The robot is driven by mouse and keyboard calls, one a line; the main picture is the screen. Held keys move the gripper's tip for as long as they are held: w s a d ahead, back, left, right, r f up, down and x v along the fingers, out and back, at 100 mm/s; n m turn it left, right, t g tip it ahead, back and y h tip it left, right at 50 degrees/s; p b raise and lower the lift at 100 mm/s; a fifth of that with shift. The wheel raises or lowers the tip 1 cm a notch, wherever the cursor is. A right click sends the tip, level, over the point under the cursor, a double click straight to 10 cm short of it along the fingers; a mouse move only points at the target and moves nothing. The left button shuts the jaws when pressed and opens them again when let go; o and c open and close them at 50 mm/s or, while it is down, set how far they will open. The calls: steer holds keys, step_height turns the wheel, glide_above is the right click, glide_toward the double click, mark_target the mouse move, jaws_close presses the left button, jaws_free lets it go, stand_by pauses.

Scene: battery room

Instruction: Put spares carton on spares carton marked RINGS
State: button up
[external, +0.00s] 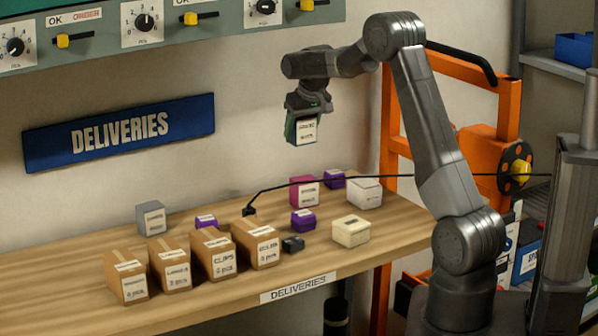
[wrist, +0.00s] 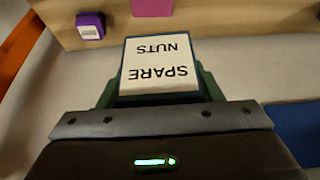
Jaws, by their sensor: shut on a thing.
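My gripper (external: 305,118) is shut on a small dark carton with a white label (external: 304,130) and holds it high above the wooden bench. In the wrist view the carton (wrist: 160,65) sits between the fingers, and its label reads SPARE NUTS, upside down. No label that clearly reads RINGS shows. Brown cartons stand in a row at the bench front: a left one (external: 127,276), a second (external: 170,264), one reading CLIPS (external: 213,253) and a right one (external: 257,243). Other labelled boxes are grey (external: 151,218), magenta (external: 304,190), white (external: 365,193) and cream (external: 351,231); their print is too small to read.
Small purple boxes (external: 303,220) and a black block (external: 293,244) also sit on the bench (external: 350,268). A black cable runs to a plug (external: 249,211) on it. The DELIVERIES sign (external: 120,132) and control panel (external: 110,35) are behind. An orange frame (external: 388,130) stands right.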

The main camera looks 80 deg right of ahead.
steer(key=f, duration=0.3)
steer(key=f+p, duration=0.1)
steer(key=f, duration=0.6)
steer(key=shift+s+d+p, duration=0.2)
steer(key=shift+s+p, duration=0.15)
steer(key=shift+p, duration=0.05)
steer(key=shift+f, duration=0.15)
steer(key=o, duration=1.1)
steer(key=shift+r, duration=0.45)
steer(key=b+v, duration=0.2)
steer(key=v, duration=0.9)
steer(key=shift+s+a+r, duration=0.15)
